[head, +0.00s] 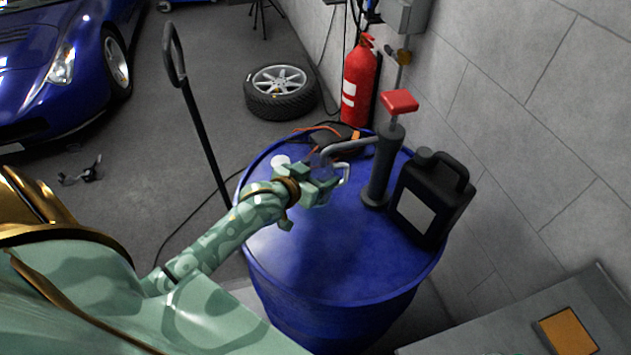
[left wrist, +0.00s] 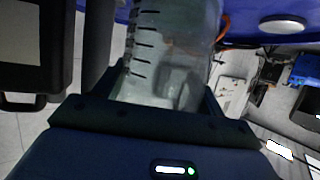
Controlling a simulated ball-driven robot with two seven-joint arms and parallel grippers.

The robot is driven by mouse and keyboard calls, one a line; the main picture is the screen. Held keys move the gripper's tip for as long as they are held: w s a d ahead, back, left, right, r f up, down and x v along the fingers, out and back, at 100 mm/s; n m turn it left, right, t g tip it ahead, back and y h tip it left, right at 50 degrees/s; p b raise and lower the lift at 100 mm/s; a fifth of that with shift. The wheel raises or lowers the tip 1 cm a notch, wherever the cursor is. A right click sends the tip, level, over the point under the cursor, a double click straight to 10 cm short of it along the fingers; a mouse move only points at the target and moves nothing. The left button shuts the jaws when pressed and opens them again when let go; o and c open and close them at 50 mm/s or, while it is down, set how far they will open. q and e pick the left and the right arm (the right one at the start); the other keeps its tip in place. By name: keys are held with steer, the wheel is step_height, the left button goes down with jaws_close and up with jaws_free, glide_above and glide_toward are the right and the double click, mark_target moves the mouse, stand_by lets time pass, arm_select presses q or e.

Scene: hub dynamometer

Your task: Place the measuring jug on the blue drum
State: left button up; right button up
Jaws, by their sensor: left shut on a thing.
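The blue drum (head: 320,255) stands upright at centre in the head view, and a strip of it shows at the top of the left wrist view (left wrist: 245,20). My left gripper (head: 325,186) is over the drum's top, left of the pump. It is shut on the measuring jug. The clear jug (left wrist: 165,60) with black graduation marks fills the middle of the left wrist view, between the fingers. In the head view the jug is mostly hidden by the gripper; a pale handle shows beside it. I cannot tell whether the jug's base touches the drum. My right gripper is out of view.
A dark pump (head: 380,165) with a grey spout and red handle stands on the drum. A black canister (head: 430,200) is right of it. A white cap (head: 281,161) and an orange cable lie towards the back. The drum's front top is clear. A fire extinguisher (head: 359,85) stands behind.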

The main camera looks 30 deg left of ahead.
arm_select(q)
step_height(320, 180, down, 4)
steer(key=shift+s+r+b, duration=0.1)
steer(key=shift+r+b, duration=0.15)
steer(key=shift+b, duration=0.35)
steer(key=o, duration=1)
steer(key=shift+f, duration=0.1)
steer(key=shift+s+r, duration=0.3)
steer(key=shift+s, duration=0.05)
steer(key=p+v, duration=0.3)
steer(key=v, duration=0.8)
steer(key=shift+s, duration=0.1)
